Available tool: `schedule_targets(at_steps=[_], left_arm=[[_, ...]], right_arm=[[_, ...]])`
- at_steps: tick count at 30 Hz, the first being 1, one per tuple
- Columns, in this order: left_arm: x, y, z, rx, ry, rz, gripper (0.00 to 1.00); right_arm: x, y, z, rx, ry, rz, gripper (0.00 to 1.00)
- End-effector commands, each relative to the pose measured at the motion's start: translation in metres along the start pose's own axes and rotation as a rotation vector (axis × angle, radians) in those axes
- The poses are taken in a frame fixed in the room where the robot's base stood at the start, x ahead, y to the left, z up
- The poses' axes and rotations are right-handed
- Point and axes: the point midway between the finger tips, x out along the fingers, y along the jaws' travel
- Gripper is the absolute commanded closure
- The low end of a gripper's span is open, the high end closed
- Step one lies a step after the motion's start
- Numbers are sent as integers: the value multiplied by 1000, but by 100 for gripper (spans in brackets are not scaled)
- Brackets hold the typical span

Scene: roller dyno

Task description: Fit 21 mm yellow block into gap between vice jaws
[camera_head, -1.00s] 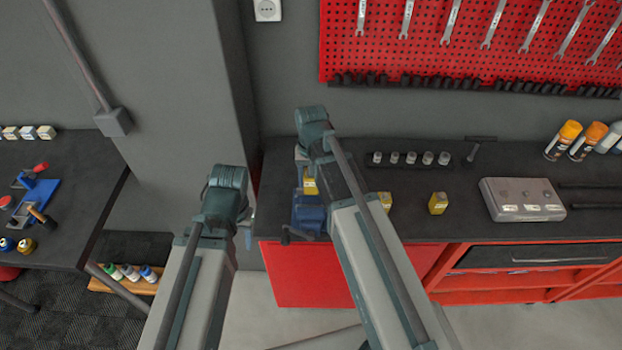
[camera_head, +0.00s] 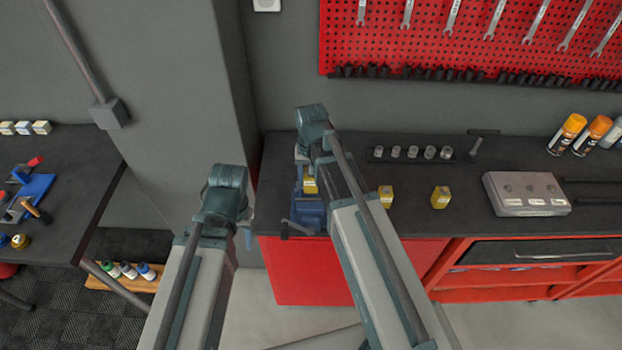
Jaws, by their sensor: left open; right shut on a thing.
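A blue vice (camera_head: 308,212) stands at the left front of the dark workbench, partly hidden by my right arm. A yellow block (camera_head: 310,186) shows at the vice, under my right gripper (camera_head: 303,170). That gripper is shut on the block; its fingertips are mostly hidden behind my own wrist. I cannot tell how deep the block sits between the jaws. Two more yellow blocks stand on the bench to the right, one beside my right arm (camera_head: 386,197) and one further right (camera_head: 440,197). My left gripper (camera_head: 246,234) is open and empty, left of the vice by the bench's edge.
A row of metal cylinders (camera_head: 412,153) stands at the bench's back, with a grey box (camera_head: 526,194) and spray cans (camera_head: 567,134) to the right. A grey pillar (camera_head: 190,90) stands left. Another table (camera_head: 80,175) is at the far left.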

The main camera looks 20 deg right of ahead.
Motion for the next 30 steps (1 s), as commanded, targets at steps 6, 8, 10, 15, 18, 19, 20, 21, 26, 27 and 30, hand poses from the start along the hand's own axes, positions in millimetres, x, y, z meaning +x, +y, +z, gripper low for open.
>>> schedule_targets(at_steps=[6,8,10,15,18,19,20,21,26,27,30], left_arm=[[2,0,0,0,0,0,50],[2,0,0,0,0,0,50],[2,0,0,0,0,0,50],[3,0,0,0,0,0,50],[4,0,0,0,0,0,50],[4,0,0,0,0,0,50],[5,0,0,0,0,0,50],[6,1,0,0,0,0,50],[10,1,-1,0,0,0,50],[11,1,-1,0,0,0,50],[13,1,-1,0,0,0,50]], right_arm=[[2,0,0,0,0,0,100],[2,0,0,0,0,0,100],[2,0,0,0,0,0,100],[3,0,0,0,0,0,100],[4,0,0,0,0,0,100],[5,0,0,0,0,0,100],[5,0,0,0,0,0,100],[6,0,0,0,0,0,100],[10,0,0,0,0,0,100],[11,0,0,0,0,0,100],[13,0,0,0,0,0,100]])
